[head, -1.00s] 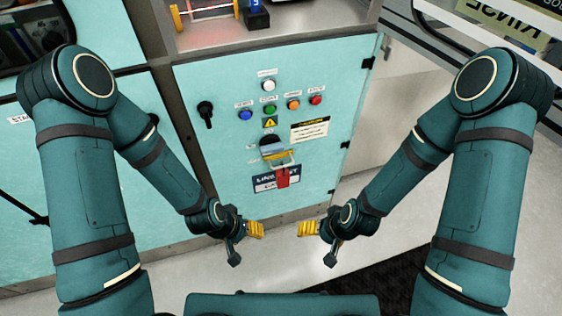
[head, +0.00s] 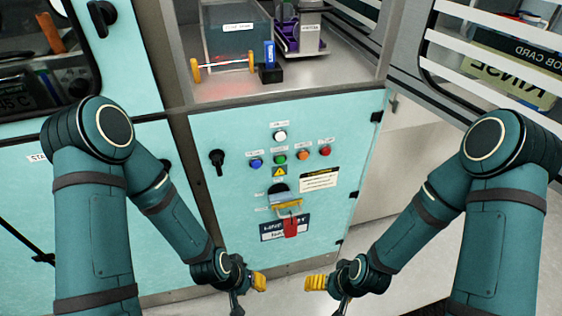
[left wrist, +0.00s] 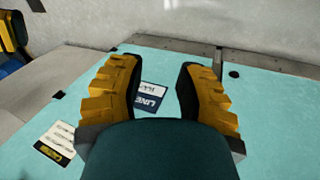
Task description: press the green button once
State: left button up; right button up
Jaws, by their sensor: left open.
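The green button (head: 280,159) sits on the teal cabinet panel (head: 232,133) in the head view, in a row between a blue button (head: 256,163) and an orange button (head: 302,155). My left gripper (head: 259,282) is low in front of the panel, well below the button and apart from it. In the left wrist view its two yellow fingers (left wrist: 160,85) are spread with nothing between them. My right gripper (head: 315,283) is at the same height to the right; its opening cannot be made out. The green button is not seen in the left wrist view.
A white button (head: 280,136), a red button (head: 325,151) and a black rotary handle (head: 217,159) share the panel. Above is an open bay (head: 300,88) with equipment. Space before the panel is clear.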

pick_arm(q)
grip_shut()
dwell(1.0)
